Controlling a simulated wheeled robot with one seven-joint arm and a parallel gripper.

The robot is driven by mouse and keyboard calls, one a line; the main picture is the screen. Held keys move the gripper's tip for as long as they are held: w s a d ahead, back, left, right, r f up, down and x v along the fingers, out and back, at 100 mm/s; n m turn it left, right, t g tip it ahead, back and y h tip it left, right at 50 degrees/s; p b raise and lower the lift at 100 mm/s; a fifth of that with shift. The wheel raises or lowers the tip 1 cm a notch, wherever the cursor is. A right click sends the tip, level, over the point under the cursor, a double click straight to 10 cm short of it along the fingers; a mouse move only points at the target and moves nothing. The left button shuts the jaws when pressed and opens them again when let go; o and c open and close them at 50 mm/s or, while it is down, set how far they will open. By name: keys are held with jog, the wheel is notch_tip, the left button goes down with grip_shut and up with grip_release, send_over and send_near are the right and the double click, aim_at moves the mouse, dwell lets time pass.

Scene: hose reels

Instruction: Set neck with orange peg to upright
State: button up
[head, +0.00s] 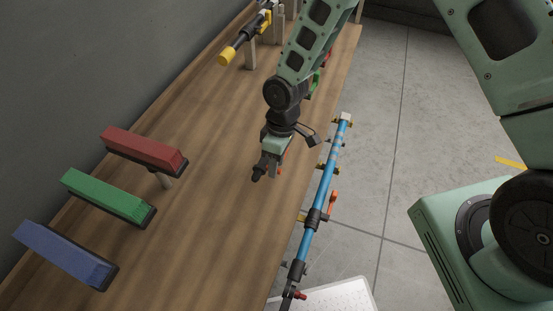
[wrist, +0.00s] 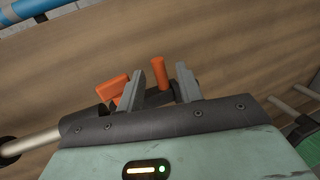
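In the wrist view an orange peg (wrist: 158,72) stands between the two grey fingers of my gripper (wrist: 160,84), on a dark piece that is mostly hidden behind the gripper body. Gaps show on both sides of the peg, so the gripper is open around or just behind it; I cannot tell the depth. An orange block-like part (wrist: 112,88) shows left of the left finger. In the head view my gripper (head: 268,170) is low over the wooden bench, with a small orange bit (head: 279,172) beside it. The neck's tilt is hidden by the gripper.
A blue pipe (head: 328,175) with an orange lever (head: 333,202) runs along the bench's right edge. Red (head: 145,146), green (head: 108,192) and blue (head: 62,252) blocks stand at left. A yellow-tipped black part (head: 229,54) is at the far end. The wooden bench (head: 205,180) is clear between.

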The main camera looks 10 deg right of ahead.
jog(key=shift+f, duration=0.1)
grip_shut()
dwell(0.3)
jog(key=w+r+g+y+b, duration=0.1)
jog(key=g+y+b, duration=0.1)
jog(key=g, duration=0.1)
jog(key=w+d+g+y+b, duration=0.1)
jog(key=g+y+b, duration=0.1)
jog(key=g+b, duration=0.1)
jog(key=w+d+r+g+y+b, duration=0.1)
jog(key=g+b, duration=0.1)
jog(key=shift+w+d+r+g+y, duration=0.15)
jog(key=shift+w+r+g+y, duration=0.15)
jog(key=shift+g+y, duration=0.1)
jog(key=shift+w+d+r+g+y+b, duration=0.25)
jog(key=shift+g+y+b, duration=0.3)
jog(key=shift+b, duration=0.55)
jog(key=shift+r+g, duration=0.1)
jog(key=shift+g, duration=0.15)
